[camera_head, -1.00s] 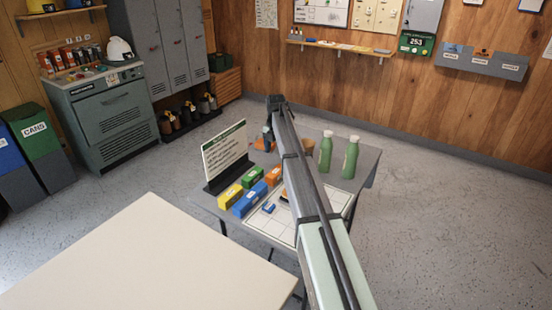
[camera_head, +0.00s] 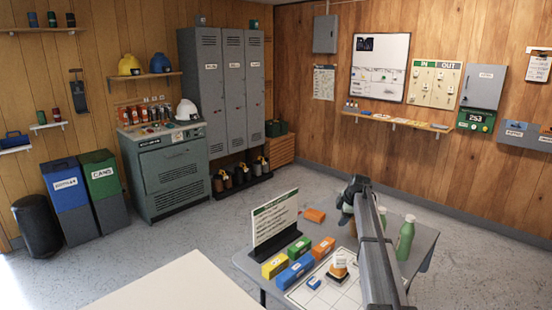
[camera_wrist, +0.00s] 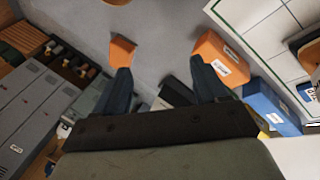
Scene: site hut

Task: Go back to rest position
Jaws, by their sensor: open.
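My gripper (camera_head: 354,187) is at the far end of my raised arm, over the back part of the grey table (camera_head: 424,240). In the wrist view its two fingers (camera_wrist: 162,70) are spread apart with nothing held between them. An orange block (camera_wrist: 122,50) shows just past the left fingertip, and a labelled orange box (camera_wrist: 220,58) lies past the right one. I cannot tell how far they are from the fingers. My arm hides part of the table and its right side.
The table bears a sign (camera_head: 275,222), yellow (camera_head: 275,265), blue (camera_head: 295,272) and orange (camera_head: 323,248) boxes, an orange-and-white item (camera_head: 339,266), a gridded mat (camera_head: 345,292) and green bottles (camera_head: 405,238). A cream tabletop (camera_head: 175,285) is in front. Open floor lies left of the table.

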